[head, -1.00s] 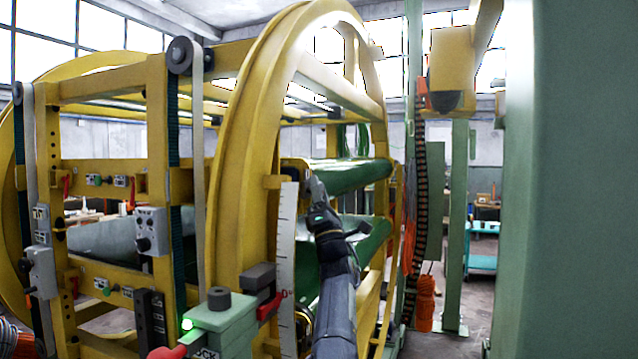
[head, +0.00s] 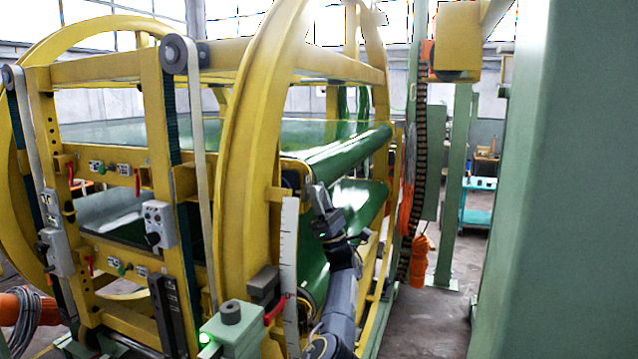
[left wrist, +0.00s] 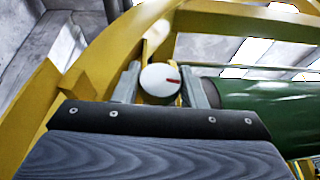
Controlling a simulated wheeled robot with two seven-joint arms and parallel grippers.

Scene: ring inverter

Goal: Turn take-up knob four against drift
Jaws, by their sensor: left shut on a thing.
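A round white knob (left wrist: 160,79) with a red mark on its right side faces the left wrist camera, next to the yellow ring frame. The two grey fingers of my left gripper (left wrist: 161,92) stand on either side of it, shut on it. In the head view, my left gripper (head: 318,196) is up against the machine at the near end of the green rollers. The knob is hidden there. I cannot read a number on the knob. My right gripper is not in view.
A large yellow ring (head: 245,170) stands left of my arm, with a white scale strip (head: 289,250) beside it. Green rollers (head: 345,150) lie beyond the gripper. A green box (head: 233,328) with a lit lamp is at the bottom. A green post (head: 570,180) fills the right.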

